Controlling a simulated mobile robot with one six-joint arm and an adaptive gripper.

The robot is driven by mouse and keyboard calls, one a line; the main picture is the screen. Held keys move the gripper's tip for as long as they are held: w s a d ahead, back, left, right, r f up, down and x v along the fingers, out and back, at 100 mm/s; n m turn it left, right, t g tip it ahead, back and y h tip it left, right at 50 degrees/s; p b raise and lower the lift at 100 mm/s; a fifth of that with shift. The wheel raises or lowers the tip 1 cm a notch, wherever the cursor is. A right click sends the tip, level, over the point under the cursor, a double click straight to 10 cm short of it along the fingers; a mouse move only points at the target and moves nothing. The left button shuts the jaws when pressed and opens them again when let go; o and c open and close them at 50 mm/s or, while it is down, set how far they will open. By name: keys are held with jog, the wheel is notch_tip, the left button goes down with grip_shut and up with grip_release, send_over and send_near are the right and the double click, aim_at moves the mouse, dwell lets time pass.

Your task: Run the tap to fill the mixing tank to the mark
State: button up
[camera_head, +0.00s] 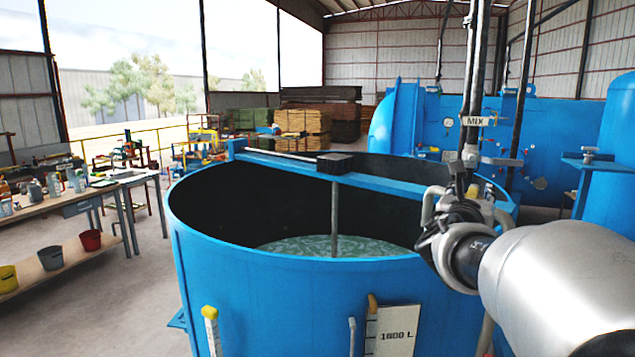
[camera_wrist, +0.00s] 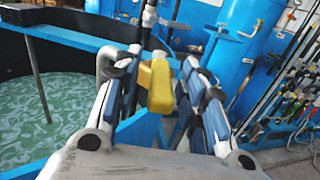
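The blue mixing tank (camera_head: 270,290) stands open in front of me. Rippled greenish liquid (camera_head: 335,245) lies inside, well below the rim; it also shows in the wrist view (camera_wrist: 65,90). A plate marked in litres (camera_head: 392,332), apparently 1800 L, is on the tank's front beside a yellow-topped fitting. A yellow tap handle (camera_wrist: 160,85) sits between the two fingers of my gripper (camera_wrist: 160,72), with a gap visible on at least one side. In the head view my gripper (camera_head: 452,220) is at the tank's right rim beside vertical pipes, its fingers partly hidden.
A blue beam (camera_head: 400,180) with a stirrer shaft (camera_head: 334,215) crosses the tank. A pipe carries a MIX sign (camera_head: 475,121). Blue vessels (camera_head: 540,130) stand behind. A cluttered bench (camera_head: 60,200) with buckets below is at left. Tools hang at right in the wrist view.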

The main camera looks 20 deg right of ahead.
jog(key=shift+w+d, duration=0.15)
jog(key=shift+d, duration=0.15)
jog(key=shift+a+r, duration=0.1)
grip_shut()
dwell(0.6)
